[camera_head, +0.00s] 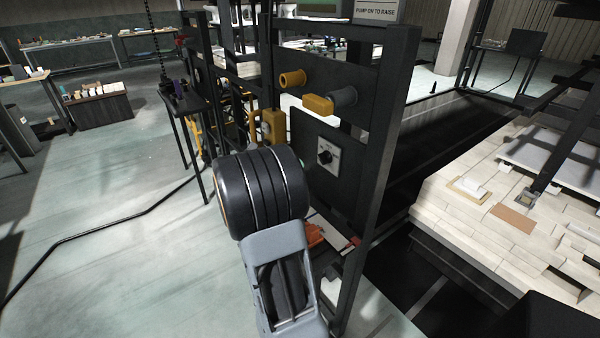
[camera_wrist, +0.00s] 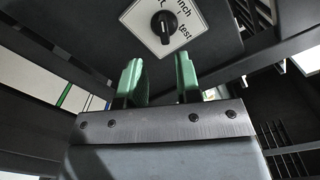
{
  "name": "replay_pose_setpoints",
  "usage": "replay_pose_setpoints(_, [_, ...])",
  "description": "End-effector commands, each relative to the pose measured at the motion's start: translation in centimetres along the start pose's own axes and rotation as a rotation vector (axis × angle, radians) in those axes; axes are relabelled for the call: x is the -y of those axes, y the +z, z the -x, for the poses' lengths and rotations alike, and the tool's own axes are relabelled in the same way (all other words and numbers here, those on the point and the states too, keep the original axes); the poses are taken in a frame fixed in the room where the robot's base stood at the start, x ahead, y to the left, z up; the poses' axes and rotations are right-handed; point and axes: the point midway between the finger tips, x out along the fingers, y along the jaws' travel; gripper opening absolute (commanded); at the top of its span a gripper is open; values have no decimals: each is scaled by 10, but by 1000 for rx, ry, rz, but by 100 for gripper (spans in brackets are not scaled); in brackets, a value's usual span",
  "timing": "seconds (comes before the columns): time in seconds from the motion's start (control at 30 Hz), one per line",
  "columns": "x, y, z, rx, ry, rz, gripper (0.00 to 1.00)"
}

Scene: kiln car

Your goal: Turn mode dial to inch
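The mode dial (camera_head: 325,157) is a black knob on a white square plate, set on a dark panel of the black frame. In the wrist view the dial (camera_wrist: 164,27) shows beyond my fingertips, a little above the gap between them. Its plate (camera_wrist: 190,18) carries the words "inch" and "test" and a partly cut-off third label. The exact label the knob points to is hard to tell. My gripper (camera_wrist: 158,70) has two green fingers standing apart with nothing between them. In the head view my wrist hides most of the gripper, to the left of the dial.
A yellow box (camera_head: 271,127) sits left of the panel. A frame post (camera_head: 378,180) stands right of it. Pale bricks (camera_head: 480,225) lie at the right.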

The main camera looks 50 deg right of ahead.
Motion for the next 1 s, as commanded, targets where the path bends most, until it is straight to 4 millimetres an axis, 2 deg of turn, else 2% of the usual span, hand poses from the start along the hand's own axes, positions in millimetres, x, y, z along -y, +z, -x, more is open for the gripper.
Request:
replay_pose_setpoints(0.13, [2, -6, -8, -35, -30, -16, 31])
replay_pose_setpoints(1.0, [5, -8, -74, -33, -29, -13, 31])
